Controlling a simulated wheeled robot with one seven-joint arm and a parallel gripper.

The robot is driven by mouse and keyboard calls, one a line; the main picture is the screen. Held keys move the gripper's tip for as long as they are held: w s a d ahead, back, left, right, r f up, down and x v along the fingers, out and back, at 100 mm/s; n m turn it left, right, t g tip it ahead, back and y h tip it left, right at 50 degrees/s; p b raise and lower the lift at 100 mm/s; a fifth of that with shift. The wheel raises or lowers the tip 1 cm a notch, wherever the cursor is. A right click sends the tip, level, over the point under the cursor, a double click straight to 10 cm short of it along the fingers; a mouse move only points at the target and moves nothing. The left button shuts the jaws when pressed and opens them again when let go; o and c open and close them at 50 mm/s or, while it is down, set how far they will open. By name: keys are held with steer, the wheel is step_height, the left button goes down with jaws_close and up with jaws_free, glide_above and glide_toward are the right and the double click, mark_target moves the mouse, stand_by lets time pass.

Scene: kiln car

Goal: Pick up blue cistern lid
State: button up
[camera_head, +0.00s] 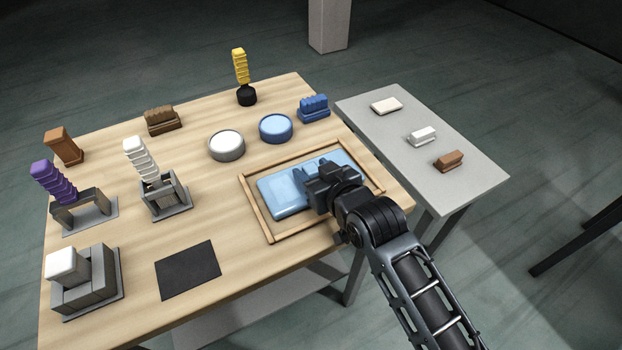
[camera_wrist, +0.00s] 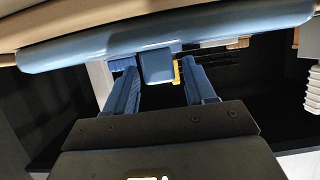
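The blue cistern lid (camera_head: 282,197) is a light blue rounded slab lying inside a low wooden frame (camera_head: 262,219) at the table's right front. My gripper (camera_head: 318,188) is low over the lid's middle and hides part of it. In the wrist view the lid (camera_wrist: 240,30) crosses the top of the picture, with a blue block-shaped knob (camera_wrist: 156,66) standing out from it. The two fingers of my gripper (camera_wrist: 158,75) are apart, one on each side of the knob, with narrow gaps showing. I see no firm contact.
A white round lid (camera_head: 227,147), a blue round lid (camera_head: 275,128) and a blue ridged block (camera_head: 313,109) stand behind the frame. A grey side table (camera_head: 435,172) is at right. A dark mat (camera_head: 188,270) lies left of the frame, with bare wood between.

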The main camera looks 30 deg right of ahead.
jaws_close()
stand_by(0.5)
steer(key=shift+r, duration=0.2)
